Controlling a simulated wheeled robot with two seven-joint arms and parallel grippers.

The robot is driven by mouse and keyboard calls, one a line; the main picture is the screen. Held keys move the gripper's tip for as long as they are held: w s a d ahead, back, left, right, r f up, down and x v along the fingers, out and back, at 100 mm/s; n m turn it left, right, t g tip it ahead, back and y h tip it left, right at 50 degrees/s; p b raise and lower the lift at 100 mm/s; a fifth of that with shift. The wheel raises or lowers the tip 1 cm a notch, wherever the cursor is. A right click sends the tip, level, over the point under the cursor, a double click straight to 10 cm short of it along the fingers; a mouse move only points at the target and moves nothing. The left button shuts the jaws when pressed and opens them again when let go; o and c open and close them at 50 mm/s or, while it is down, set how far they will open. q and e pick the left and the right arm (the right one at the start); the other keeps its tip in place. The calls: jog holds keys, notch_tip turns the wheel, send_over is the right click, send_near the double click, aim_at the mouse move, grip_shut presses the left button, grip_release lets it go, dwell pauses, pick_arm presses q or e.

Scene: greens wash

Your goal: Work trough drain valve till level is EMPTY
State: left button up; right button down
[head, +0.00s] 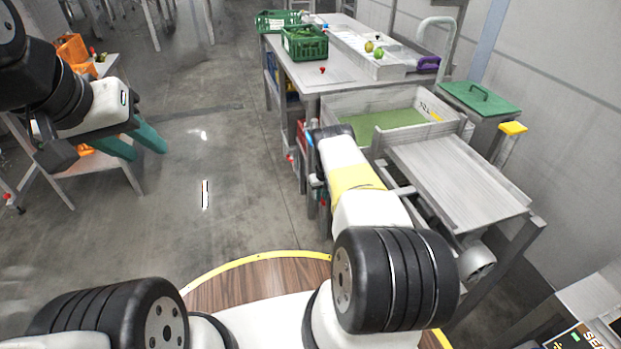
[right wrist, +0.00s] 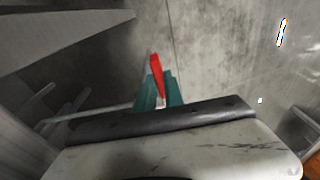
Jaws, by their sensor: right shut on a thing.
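The trough (head: 341,101) is a grey box in the head view with a flat green surface inside. Small marks (head: 430,108) on its far right wall are too small to read. In the right wrist view a red valve handle (right wrist: 156,64) stands between the teal fingers of my right gripper (right wrist: 160,90), which is shut on it. In the head view my right arm hides this gripper and most of the trough's near left side. My left gripper (head: 138,143) is at the left, empty, its teal fingers apart, far from the trough.
A grey slatted board (head: 455,175) lies to the right of the trough. A green-lidded bin (head: 480,98) stands at right. The floor at left centre is clear.

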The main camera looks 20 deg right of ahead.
jog(key=shift+w+r+g, duration=0.4)
jog(key=shift+r+g, duration=0.1)
jog(key=shift+r, duration=0.15)
jog(key=c, duration=1.6)
grip_release()
jog(key=shift+o, duration=0.8)
jog(key=shift+s, duration=0.1)
notch_tip(320, 180, up, 8)
